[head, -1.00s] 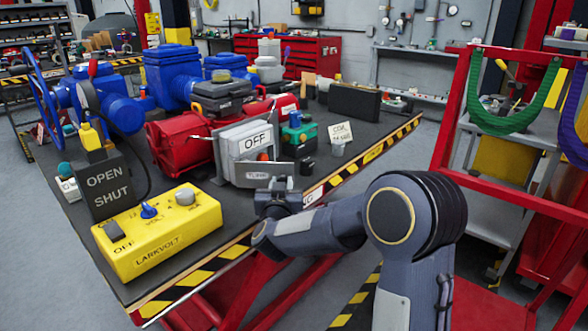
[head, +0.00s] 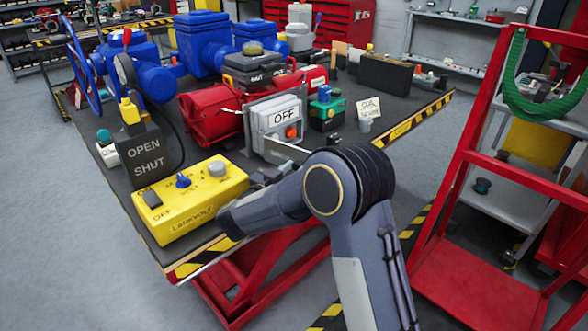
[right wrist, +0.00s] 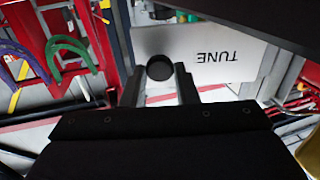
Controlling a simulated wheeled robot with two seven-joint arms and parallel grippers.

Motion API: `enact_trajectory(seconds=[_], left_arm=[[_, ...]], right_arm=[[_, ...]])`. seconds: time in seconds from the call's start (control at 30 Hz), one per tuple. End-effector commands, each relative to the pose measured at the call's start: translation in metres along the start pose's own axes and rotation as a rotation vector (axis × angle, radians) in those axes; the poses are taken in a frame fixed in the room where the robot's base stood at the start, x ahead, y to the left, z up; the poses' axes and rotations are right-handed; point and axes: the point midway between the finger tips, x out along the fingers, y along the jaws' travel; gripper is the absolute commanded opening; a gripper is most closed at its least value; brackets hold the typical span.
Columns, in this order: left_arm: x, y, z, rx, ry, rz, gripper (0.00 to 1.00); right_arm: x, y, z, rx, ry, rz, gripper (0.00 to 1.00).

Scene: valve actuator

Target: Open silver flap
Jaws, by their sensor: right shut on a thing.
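The silver flap (head: 287,151) is a thin metal plate at the lower front of the grey box marked OFF (head: 277,122). In the head view it stands at an angle, its lower part hidden by my right arm. In the right wrist view the flap (right wrist: 222,62) shows upside-down TUNE lettering. A round black knob (right wrist: 160,67) is at the fingertips of my right gripper (right wrist: 160,86), which is shut on it. In the head view my right gripper (head: 266,174) is low in front of the box, largely hidden by my forearm. My left gripper is not in view.
The yellow Larkvolt box (head: 193,204) stands close to the left of my right gripper. The black OPEN/SHUT block (head: 146,158), red machine (head: 210,116) and green device (head: 326,110) crowd the table. A red-framed cart (head: 480,150) stands to the right.

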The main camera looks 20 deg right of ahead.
Motion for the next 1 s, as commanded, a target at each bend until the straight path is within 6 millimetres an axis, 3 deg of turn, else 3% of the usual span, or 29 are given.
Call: enact_trajectory(seconds=[0.23, 0.27, 0.43, 0.77, 1.0], left_arm=[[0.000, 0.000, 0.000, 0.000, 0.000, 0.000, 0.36], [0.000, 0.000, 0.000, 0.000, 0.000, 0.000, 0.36], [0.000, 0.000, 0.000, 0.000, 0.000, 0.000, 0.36], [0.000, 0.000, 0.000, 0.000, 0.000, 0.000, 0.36], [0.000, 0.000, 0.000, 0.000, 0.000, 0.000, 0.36]], right_arm=[[0.001, 0.000, -0.003, 0.005, 0.006, 0.000, 0.00], [0.001, 0.000, -0.003, 0.005, 0.006, 0.000, 0.28], [0.001, 0.000, -0.002, 0.004, 0.004, 0.000, 0.49], [-0.004, -0.001, -0.001, 0.002, 0.002, -0.003, 0.49], [-0.042, -0.001, -0.001, 0.002, 0.002, -0.005, 0.49]])
